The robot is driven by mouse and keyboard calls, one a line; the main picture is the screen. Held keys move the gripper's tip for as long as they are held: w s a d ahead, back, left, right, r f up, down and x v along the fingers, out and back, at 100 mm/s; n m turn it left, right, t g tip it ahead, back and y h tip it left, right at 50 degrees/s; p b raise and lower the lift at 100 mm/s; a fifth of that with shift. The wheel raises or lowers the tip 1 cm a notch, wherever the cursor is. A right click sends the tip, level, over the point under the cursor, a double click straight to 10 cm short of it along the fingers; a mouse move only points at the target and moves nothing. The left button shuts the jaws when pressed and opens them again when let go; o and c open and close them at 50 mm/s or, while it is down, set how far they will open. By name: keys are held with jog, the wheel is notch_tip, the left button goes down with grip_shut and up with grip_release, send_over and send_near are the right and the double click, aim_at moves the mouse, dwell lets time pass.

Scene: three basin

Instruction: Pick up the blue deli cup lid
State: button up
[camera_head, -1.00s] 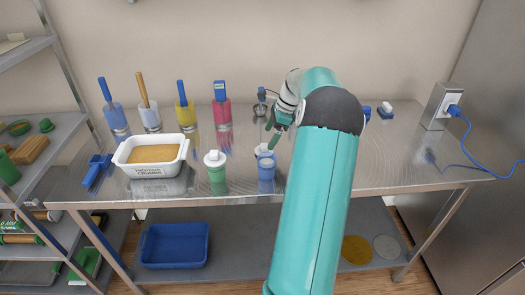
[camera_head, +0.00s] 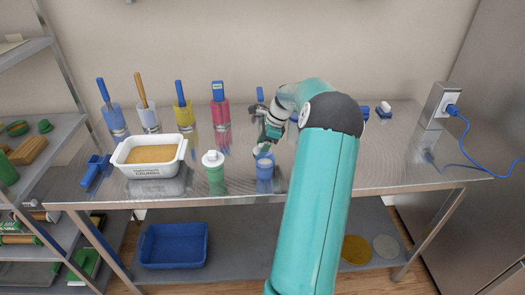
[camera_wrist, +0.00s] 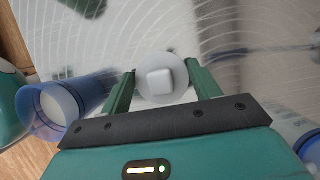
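The lid (camera_wrist: 160,80) is a pale round disc with a square white knob, seen in the wrist view between the fingertips of my gripper (camera_wrist: 161,74). The green fingers stand apart, one on each side of the lid and very close to its rim; contact is not clear. The blue deli cup (camera_wrist: 65,105) is to the left of the fingers in the wrist view. In the head view the blue cup (camera_head: 265,182) stands near the table's front edge, and my gripper (camera_head: 268,140) is just behind it. The lid is hard to make out there.
A green cup with a white lid (camera_head: 214,175) stands left of the blue cup. A white crumb tub (camera_head: 150,172) is further left. Several coloured containers (camera_head: 220,114) with tools line the back. The table's right part (camera_head: 405,160) is mostly clear.

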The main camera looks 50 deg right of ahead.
jog(key=shift+r, duration=0.1)
dwell(0.3)
jog(key=shift+r, duration=0.65)
jog(key=s+a+r, duration=0.2)
jog(key=s+r, duration=0.3)
jog(key=s, duration=0.1)
jog(key=s+a+r, duration=0.3)
jog(key=s+r, duration=0.3)
jog(key=shift+s+a+r, duration=0.25)
jog(key=shift+s+a, duration=0.05)
jog(key=shift+s, duration=0.1)
jog(key=shift+w, duration=0.1)
jog(key=w+a+r, duration=0.2)
jog(key=w+a, duration=0.1)
jog(key=w, duration=0.2)
jog(key=shift+m, duration=0.4)
jog(key=shift+a, duration=0.1)
notch_tip(320, 180, down, 7)
jog(key=shift+r, duration=0.15)
